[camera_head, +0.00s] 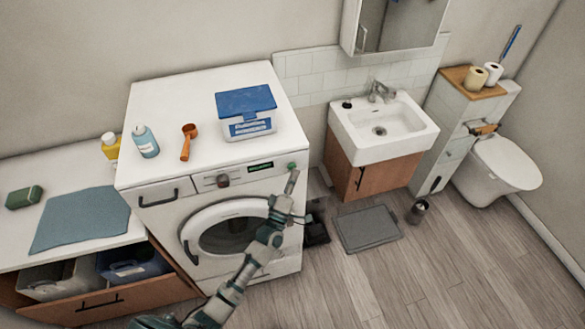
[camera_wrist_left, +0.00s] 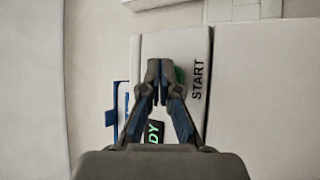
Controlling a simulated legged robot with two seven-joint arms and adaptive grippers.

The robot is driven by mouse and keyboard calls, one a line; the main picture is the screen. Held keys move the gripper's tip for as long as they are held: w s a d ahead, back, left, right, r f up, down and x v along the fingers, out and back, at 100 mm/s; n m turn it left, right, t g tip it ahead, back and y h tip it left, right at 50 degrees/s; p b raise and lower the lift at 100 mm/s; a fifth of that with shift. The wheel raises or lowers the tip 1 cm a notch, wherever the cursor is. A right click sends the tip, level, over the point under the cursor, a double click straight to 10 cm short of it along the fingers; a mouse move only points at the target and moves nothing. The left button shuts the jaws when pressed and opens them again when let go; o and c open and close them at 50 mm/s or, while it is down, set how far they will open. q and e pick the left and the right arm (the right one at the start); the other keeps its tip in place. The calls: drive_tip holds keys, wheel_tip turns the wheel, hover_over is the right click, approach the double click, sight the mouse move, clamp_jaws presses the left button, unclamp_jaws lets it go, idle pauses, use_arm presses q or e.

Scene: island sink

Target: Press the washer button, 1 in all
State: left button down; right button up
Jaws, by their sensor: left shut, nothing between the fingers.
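The white washer (camera_head: 160,177) stands in the middle of the head view, with its round door (camera_head: 228,236) closed. Its green button (camera_head: 291,165) is at the right end of the control panel, right of a small lit display (camera_head: 260,167). My left gripper (camera_head: 292,177) is shut and empty, with its tips at or just in front of the button. In the left wrist view the fingertips (camera_wrist_left: 160,68) cover most of the green button (camera_wrist_left: 179,75), beside the word START. I cannot tell whether they touch it. My right gripper is not in view.
A counter with a blue cloth (camera_head: 80,218) is at left. A sink (camera_head: 383,128) and toilet (camera_head: 500,170) are at right. The floor at right is mostly clear.

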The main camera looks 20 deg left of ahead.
use_arm(q)
drive_tip(key=shift+w+a, duration=0.1)
drive_tip(key=shift+w, duration=0.05)
idle(0.3)
drive_tip(key=shift+w+a+b, duration=0.25)
drive_tip(key=shift+w+b, duration=0.05)
drive_tip(key=shift+w, duration=0.05)
idle(0.3)
idle(0.4)
drive_tip(key=shift+s+d+p, duration=0.5)
drive_tip(key=shift+s+d, duration=0.1)
drive_tip(key=shift+s, duration=0.3)
